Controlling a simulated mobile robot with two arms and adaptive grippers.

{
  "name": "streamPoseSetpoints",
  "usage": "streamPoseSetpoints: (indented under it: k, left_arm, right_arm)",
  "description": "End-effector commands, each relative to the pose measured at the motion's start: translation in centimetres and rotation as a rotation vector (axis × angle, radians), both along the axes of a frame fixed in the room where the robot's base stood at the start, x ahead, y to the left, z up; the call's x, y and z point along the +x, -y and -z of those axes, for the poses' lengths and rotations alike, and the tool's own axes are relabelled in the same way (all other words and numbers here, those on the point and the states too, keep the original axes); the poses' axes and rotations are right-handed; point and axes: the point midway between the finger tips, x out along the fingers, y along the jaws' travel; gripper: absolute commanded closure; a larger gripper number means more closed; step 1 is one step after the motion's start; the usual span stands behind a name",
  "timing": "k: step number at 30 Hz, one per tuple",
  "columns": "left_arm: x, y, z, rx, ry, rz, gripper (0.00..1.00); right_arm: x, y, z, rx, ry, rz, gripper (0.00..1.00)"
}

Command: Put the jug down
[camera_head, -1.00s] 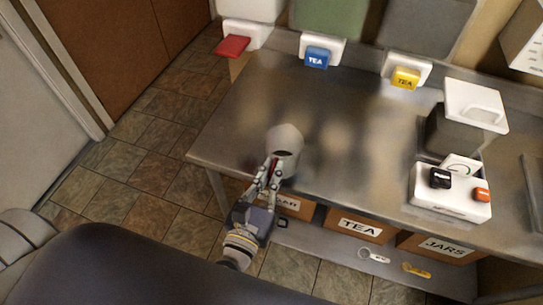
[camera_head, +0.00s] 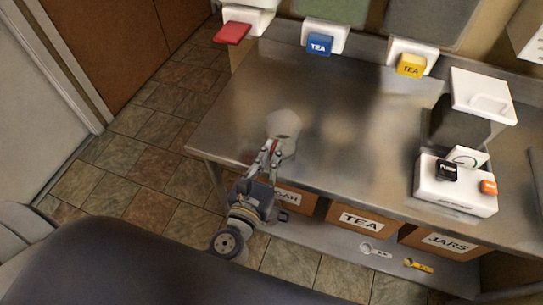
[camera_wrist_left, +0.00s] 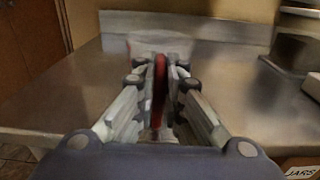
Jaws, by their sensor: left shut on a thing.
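The jug (camera_head: 284,124) is pale grey-white and looks upright, over the left front part of the steel table (camera_head: 330,170). My left gripper (camera_head: 271,148) comes from the front edge and is shut on the jug's red handle, on the near side. In the left wrist view the red handle (camera_wrist_left: 159,84) stands between the two fingers, and the pale jug body (camera_wrist_left: 182,46) is blurred behind them. I cannot tell whether the jug's base touches the table. My right gripper does not show.
Dispensers with a red tap (camera_head: 232,33), a blue TEA tap (camera_head: 320,44) and a yellow TEA tap (camera_head: 410,65) line the back. A white device (camera_head: 456,185) stands at the right. Labelled boxes (camera_head: 361,219) sit below. The table's middle is clear.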

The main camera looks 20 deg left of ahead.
Motion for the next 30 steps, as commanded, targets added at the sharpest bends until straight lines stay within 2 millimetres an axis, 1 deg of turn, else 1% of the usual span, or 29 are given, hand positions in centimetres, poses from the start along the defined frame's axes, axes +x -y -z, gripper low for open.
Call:
streamPoseSetpoints:
  k: [5, 6, 8, 9, 18, 21, 22, 26, 30]
  left_arm:
    - [0.0, 0.0, 0.3, 0.0, 0.0, 0.0, 1.0]
    - [0.0, 0.0, 0.3, 0.0, 0.0, 0.0, 0.86]
    - [0.0, 0.0, 0.2, 0.0, 0.0, 0.0, 0.73]
    - [0.0, 0.0, 0.2, 0.0, 0.0, 0.0, 0.71]
    - [0.0, 0.0, 0.2, 0.0, 0.0, 0.0, 0.71]
    - [0.0, 0.0, -0.3, 0.0, 0.0, 0.0, 0.71]
    - [-0.4, 0.0, 0.1, 0.0, -0.001, 0.001, 0.71]
    - [-2.1, 0.0, 0.3, 0.0, -0.003, 0.002, 0.71]
    - [-4.7, -0.1, 0.4, 0.001, -0.003, 0.001, 0.71]
  right_arm:
    - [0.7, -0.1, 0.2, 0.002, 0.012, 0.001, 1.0]
    - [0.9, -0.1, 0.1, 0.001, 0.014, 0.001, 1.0]
    - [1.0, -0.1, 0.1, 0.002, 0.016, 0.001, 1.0]
    - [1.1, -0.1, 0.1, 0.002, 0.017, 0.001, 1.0]
    - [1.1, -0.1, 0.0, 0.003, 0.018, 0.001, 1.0]
    - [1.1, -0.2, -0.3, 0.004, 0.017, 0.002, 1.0]
    - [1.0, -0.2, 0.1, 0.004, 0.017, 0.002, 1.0]
    - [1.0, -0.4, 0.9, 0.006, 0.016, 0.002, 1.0]
    - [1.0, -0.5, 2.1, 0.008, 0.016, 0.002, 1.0]
